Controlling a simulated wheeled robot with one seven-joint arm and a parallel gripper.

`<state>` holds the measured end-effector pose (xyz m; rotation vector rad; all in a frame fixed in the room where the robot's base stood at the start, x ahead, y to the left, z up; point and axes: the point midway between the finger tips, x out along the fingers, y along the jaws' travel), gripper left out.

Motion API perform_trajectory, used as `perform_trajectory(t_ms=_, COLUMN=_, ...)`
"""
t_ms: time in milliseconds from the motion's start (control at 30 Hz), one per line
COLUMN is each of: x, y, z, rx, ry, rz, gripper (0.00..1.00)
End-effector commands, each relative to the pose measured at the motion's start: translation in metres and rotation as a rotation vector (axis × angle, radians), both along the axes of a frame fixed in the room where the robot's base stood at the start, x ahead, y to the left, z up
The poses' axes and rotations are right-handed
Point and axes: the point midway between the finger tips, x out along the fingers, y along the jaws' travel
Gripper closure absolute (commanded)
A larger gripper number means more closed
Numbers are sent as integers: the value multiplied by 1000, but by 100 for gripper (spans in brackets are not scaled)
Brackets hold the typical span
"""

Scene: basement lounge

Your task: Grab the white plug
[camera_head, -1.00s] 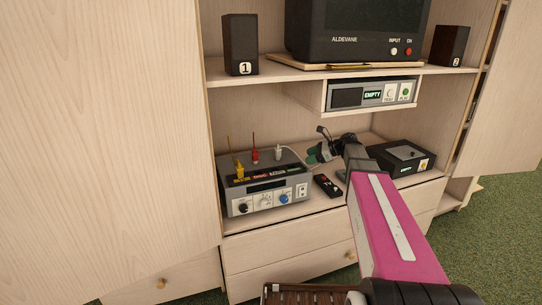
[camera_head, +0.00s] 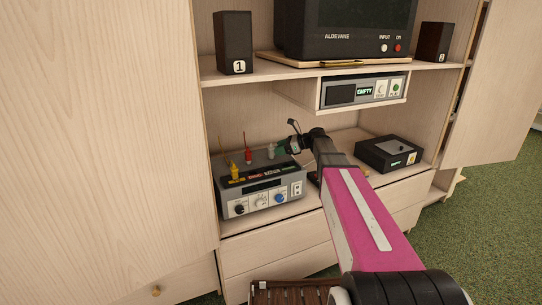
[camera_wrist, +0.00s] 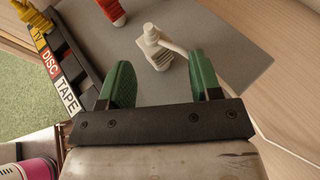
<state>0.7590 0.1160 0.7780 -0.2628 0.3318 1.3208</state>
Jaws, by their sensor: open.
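The white plug (camera_head: 271,150) stands on top of the grey switch box (camera_head: 228,209), at the right of the row of plugs. In the wrist view the white plug (camera_wrist: 157,50) lies just beyond and between my fingertips, with its pale cable running off to the right. My gripper (camera_head: 283,147) has green fingers and is beside the plug in the head view. In the wrist view my gripper (camera_wrist: 157,78) is open, with nothing between its fingers. I cannot tell whether a finger touches the plug.
A red plug (camera_head: 248,155) and a yellow plug (camera_head: 235,170) stand left of the white one. A black player (camera_head: 389,154) sits on the shelf to the right. A silver unit (camera_head: 363,90) hangs above, under the upper shelf with the television (camera_head: 345,30).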

Motion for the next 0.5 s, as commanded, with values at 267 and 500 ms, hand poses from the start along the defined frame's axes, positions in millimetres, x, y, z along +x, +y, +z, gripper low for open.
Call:
perform_trajectory(t_ms=267, x=4, y=34, z=-13, rx=0, ry=2, rz=2, gripper=42)
perform_trajectory(t_ms=500, x=7, y=44, z=-17, rx=0, ry=0, rz=0, gripper=42)
